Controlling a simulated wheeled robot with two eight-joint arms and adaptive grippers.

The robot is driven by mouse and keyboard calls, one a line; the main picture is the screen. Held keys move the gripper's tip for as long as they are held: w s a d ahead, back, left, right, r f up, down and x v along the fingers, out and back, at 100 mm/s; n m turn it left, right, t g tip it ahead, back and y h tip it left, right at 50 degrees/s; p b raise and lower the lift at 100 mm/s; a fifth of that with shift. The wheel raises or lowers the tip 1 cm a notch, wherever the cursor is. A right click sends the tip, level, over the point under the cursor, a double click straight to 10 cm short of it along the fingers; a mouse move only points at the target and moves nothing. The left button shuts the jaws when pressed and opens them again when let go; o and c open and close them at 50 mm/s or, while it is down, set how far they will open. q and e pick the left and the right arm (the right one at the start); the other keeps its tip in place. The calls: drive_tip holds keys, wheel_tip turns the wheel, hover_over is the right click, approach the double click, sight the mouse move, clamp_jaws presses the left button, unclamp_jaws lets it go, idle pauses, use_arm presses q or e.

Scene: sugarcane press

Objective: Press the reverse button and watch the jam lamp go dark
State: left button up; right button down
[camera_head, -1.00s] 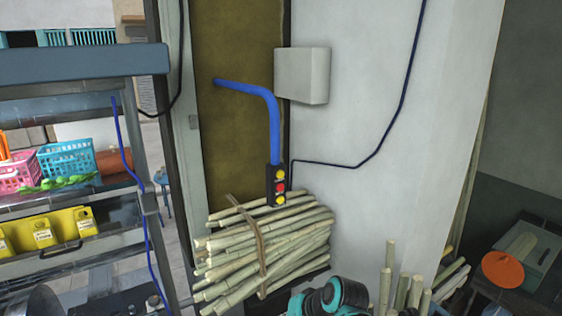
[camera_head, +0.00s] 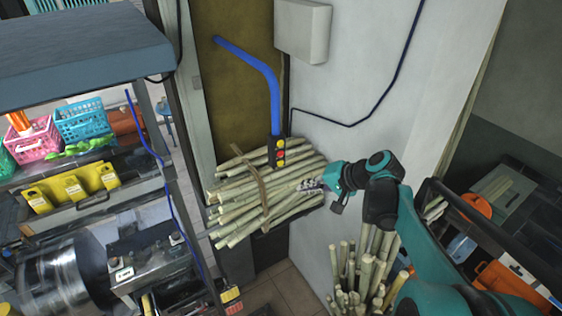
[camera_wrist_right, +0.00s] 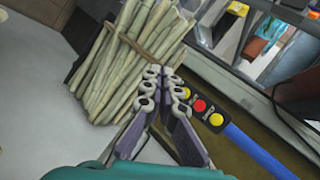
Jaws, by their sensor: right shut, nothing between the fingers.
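A dark button box (camera_head: 279,152) with a yellow, a red and a yellow round button hangs at the end of a blue tube (camera_head: 262,72), in front of the cane bundle. It also shows in the right wrist view (camera_wrist_right: 208,113), where my fingers partly hide one yellow button. My right gripper (camera_head: 303,186) is shut and empty, to the lower right of the box and apart from it in the head view. Its closed fingers (camera_wrist_right: 166,78) show in front of the cane in the wrist view. Which button is reverse, and which thing is the jam lamp, I cannot tell. My left gripper is out of view.
The tied cane bundle (camera_head: 240,205) lies behind and below the box. Upright canes (camera_head: 365,270) stand below my right arm. A metal roller machine (camera_head: 60,275) and a shelf (camera_head: 85,45) with baskets fill the left. A pale wall box (camera_head: 303,30) is above.

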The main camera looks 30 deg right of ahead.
sight(281, 163)
drive_tip(key=w+b, duration=0.1)
drive_tip(key=w, duration=0.8)
drive_tip(key=shift+a, duration=0.35)
idle(1.2)
drive_tip(key=shift+w, duration=0.35)
